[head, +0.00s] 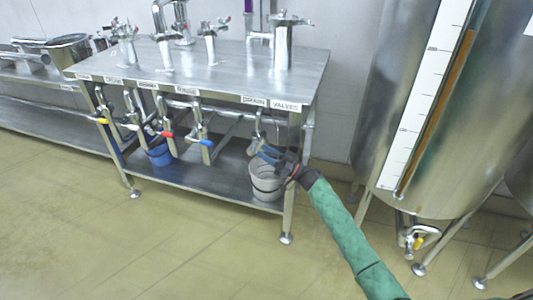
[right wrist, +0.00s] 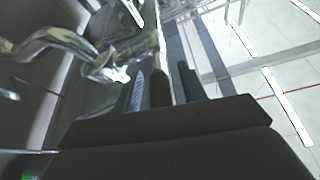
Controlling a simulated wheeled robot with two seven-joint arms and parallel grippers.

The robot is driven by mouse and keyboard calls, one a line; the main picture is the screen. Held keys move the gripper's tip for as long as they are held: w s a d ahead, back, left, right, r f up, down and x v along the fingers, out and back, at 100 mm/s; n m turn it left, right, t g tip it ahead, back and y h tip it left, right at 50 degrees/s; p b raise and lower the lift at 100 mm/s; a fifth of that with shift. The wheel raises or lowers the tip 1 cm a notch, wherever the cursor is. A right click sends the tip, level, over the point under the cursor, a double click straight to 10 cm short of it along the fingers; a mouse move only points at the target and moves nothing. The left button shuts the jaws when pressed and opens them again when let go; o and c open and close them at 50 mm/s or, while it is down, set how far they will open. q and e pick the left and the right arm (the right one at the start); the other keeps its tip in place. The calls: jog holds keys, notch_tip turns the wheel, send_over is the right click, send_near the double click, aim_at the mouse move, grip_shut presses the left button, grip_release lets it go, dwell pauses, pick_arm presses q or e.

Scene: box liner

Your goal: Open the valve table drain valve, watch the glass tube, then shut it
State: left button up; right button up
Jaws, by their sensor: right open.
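The steel valve table (head: 225,75) stands at left centre in the head view, with a label strip along its front edge. The drain valve (head: 257,138) is a bent steel pipe under the right end, above a grey bucket. My right gripper (head: 266,153) is open beside the valve's lower end; whether it touches is unclear. In the right wrist view, steel piping (right wrist: 75,45) lies left of the fingers (right wrist: 163,85), and a dark brownish bar shows between them. The glass tube (head: 437,110) holds an orange-brown column beside a white scale on the tank. My left gripper is out of view.
The grey bucket (head: 267,182) and a blue bucket (head: 160,154) stand on the lower shelf. Yellow, red and blue handled valves hang along the table front. The large tank (head: 385,75) stands at right with a yellow-handled valve (head: 417,241) below. The floor in front is clear.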

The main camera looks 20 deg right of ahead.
jog(key=shift+a, duration=0.1)
grip_shut()
